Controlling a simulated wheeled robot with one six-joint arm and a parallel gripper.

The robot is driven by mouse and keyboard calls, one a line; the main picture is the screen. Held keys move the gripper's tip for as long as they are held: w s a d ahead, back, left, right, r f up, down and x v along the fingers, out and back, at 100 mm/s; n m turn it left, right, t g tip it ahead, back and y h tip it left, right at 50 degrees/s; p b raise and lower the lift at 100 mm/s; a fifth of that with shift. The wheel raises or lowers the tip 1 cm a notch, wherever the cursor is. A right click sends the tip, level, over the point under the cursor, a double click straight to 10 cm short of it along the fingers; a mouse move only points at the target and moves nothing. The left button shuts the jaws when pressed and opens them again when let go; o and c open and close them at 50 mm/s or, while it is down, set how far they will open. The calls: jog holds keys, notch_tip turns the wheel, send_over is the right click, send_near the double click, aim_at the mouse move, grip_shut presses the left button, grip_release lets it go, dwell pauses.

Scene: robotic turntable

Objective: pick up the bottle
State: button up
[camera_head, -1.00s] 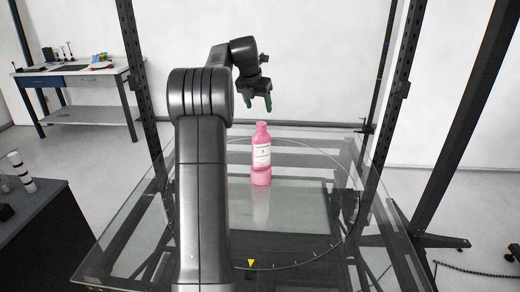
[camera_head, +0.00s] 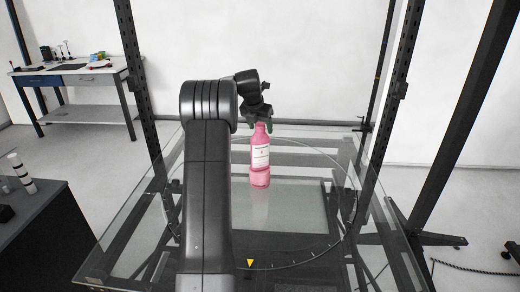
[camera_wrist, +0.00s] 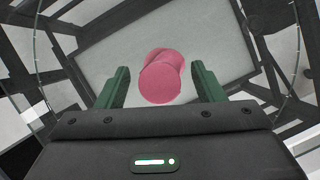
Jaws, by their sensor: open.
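A pink bottle (camera_head: 260,157) with a white label stands upright on the glass turntable (camera_head: 300,215) in the head view. My gripper (camera_head: 258,124) is right at the top of the bottle, pointing down, with its fingers about level with the neck. In the wrist view the bottle (camera_wrist: 162,78) shows from above as a pink round top, between the two green fingers of my gripper (camera_wrist: 162,86). There is a gap on both sides and the fingers are open. I cannot tell how far down the fingers reach along the bottle.
Dark frame posts (camera_head: 140,85) stand at the left and right behind the glass. A workbench (camera_head: 75,75) with small items is at the back left, and a dark cabinet (camera_head: 45,225) at the lower left. The glass around the bottle is clear.

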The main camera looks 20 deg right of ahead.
grip_shut()
jog(key=shift+r, duration=0.1)
